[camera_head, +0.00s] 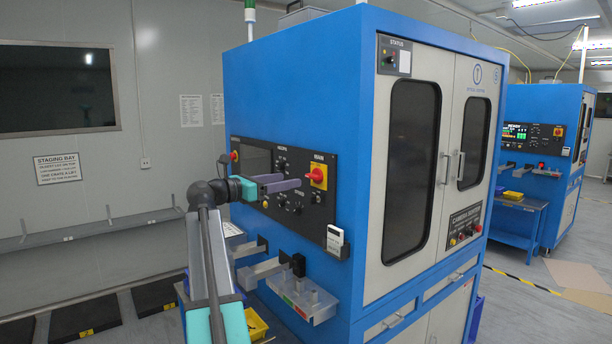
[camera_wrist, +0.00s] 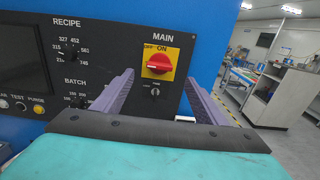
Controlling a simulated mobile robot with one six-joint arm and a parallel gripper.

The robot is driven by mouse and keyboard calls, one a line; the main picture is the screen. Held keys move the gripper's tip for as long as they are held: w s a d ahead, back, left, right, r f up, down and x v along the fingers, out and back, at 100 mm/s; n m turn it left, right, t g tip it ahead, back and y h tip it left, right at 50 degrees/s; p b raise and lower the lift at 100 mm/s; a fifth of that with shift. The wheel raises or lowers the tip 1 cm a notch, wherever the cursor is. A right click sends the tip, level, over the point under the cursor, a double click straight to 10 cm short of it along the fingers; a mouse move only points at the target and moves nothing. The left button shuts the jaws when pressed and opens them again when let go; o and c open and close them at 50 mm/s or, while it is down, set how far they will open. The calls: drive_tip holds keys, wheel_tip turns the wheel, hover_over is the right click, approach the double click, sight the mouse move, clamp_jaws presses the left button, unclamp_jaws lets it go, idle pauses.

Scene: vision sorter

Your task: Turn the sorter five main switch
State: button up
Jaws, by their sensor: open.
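The main switch (camera_wrist: 159,65) is a red rotary knob on a yellow plate under the label MAIN, with OFF and ON marks above it. Its red grip looks roughly horizontal in the wrist view. In the head view the switch (camera_head: 317,176) is at the right end of the black control panel (camera_head: 318,205) on the blue sorter cabinet. My gripper (camera_head: 292,181) is open and empty, with two purple fingers pointing at the panel just left of the switch. In the wrist view its fingers (camera_wrist: 159,80) flank the switch from below, one on each side, apart from it.
Recipe (camera_wrist: 74,54) and batch (camera_wrist: 77,101) dials and a dark screen (camera_wrist: 18,62) lie left of the switch. A second blue sorter (camera_head: 540,125) stands at the right.

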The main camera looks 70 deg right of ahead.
sight(310, 176)
drive_tip(key=p+x, duration=0.2)
drive_tip(key=x, duration=0.7)
drive_tip(key=shift+p, duration=0.3)
drive_tip(key=shift+c, duration=0.5)
drive_tip(key=c, duration=1)
